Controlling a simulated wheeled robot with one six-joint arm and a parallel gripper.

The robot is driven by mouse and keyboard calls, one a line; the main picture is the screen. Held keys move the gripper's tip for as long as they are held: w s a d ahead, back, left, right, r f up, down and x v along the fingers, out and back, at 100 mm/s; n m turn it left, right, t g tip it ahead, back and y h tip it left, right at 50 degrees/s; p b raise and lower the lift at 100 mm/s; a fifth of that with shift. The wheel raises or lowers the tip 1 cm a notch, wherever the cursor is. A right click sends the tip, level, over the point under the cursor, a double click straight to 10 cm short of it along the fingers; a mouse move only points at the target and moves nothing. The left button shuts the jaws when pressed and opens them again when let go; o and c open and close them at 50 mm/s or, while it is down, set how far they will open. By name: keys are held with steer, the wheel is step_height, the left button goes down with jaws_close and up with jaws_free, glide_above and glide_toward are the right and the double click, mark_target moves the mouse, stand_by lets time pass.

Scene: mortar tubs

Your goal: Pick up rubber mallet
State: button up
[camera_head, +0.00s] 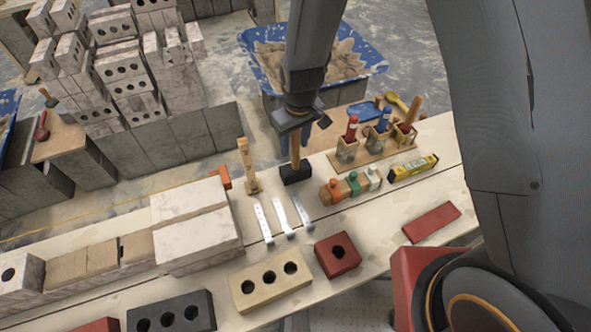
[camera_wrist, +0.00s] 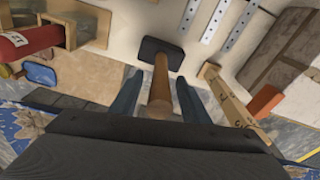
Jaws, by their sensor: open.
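The rubber mallet has a black head (camera_head: 296,173) and a wooden handle. In the head view it stands on its head near the bench's far edge, handle upright. In the wrist view its head (camera_wrist: 161,54) is at the upper middle and its handle (camera_wrist: 160,88) points down the picture. My gripper (camera_wrist: 159,92) is open, with one blue-grey finger on each side of the handle. The handle's upper end lies between the fingers; I cannot tell whether either touches it. In the head view my gripper (camera_head: 298,132) is above the mallet head and partly covers the handle.
A wooden piece (camera_head: 247,166) stands close left of the mallet. Metal strips (camera_head: 282,217) lie in front. Small bottles (camera_head: 350,187) are at its right, with a wooden holder (camera_head: 372,153) behind them. A blue mortar tub (camera_head: 356,68) stands beyond the bench. Bricks (camera_head: 270,286) line the front.

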jaws_close()
steer(key=shift+r, duration=0.1)
steer(key=shift+r+b, duration=1.05)
steer(key=shift+r, duration=3.9)
steer(key=c, duration=0.9)
jaws_free()
jaws_close()
